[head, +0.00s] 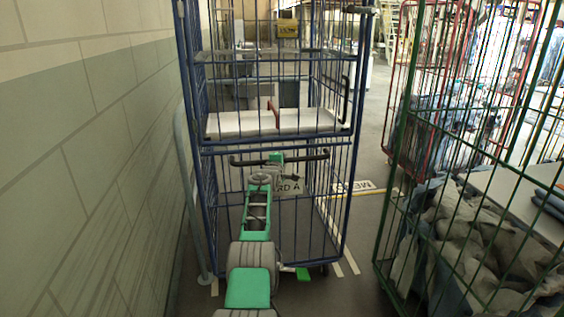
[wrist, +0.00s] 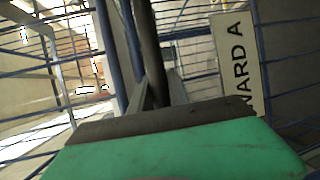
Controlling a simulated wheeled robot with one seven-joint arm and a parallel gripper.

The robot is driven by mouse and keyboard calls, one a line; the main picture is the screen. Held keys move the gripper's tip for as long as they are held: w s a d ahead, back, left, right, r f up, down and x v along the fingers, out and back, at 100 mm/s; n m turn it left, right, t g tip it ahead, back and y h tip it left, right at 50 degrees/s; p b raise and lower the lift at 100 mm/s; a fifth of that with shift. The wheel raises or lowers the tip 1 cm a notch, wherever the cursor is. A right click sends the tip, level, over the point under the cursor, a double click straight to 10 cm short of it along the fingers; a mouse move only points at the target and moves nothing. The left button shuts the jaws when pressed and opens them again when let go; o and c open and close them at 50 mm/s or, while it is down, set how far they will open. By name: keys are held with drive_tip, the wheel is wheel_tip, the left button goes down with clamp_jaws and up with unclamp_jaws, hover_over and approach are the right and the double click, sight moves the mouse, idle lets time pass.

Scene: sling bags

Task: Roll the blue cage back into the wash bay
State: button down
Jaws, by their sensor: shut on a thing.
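The blue cage (head: 353,200) stands upright straight ahead of me, a tall wire roll cage with a pale shelf (head: 235,124) at mid-height. A dark horizontal handle bar (head: 310,157) crosses its near side below the shelf. My gripper (head: 277,158) is shut on this bar near its middle. In the wrist view the dark bar (wrist: 150,50) runs up from behind the green and black gripper part. A white "WARD A" plate (wrist: 238,62) hangs on the cage beside it. My arm hides part of the cage's lower front. I cannot make out the wash bay.
A tiled wall (head: 90,150) runs close along the left, with a grey rail (head: 187,180) beside the cage. A green cage (head: 396,235) full of cloth stands close on the right, and a red cage (head: 388,110) behind it. Floor lines and a lettered floor sign (head: 354,186) lie between.

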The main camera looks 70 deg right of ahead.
drive_tip(key=shift+w+r, duration=0.15)
drive_tip(key=shift+r, duration=0.05)
drive_tip(key=c, duration=1.4)
unclamp_jaws()
drive_tip(key=shift+w+a, duration=0.1)
drive_tip(key=shift+o, duration=0.7)
drive_tip(key=shift+s+f, duration=0.1)
drive_tip(key=shift+s, duration=0.1)
drive_tip(key=v, duration=0.7)
drive_tip(key=shift+a+b, duration=0.35)
drive_tip(key=shift+s, duration=0.1)
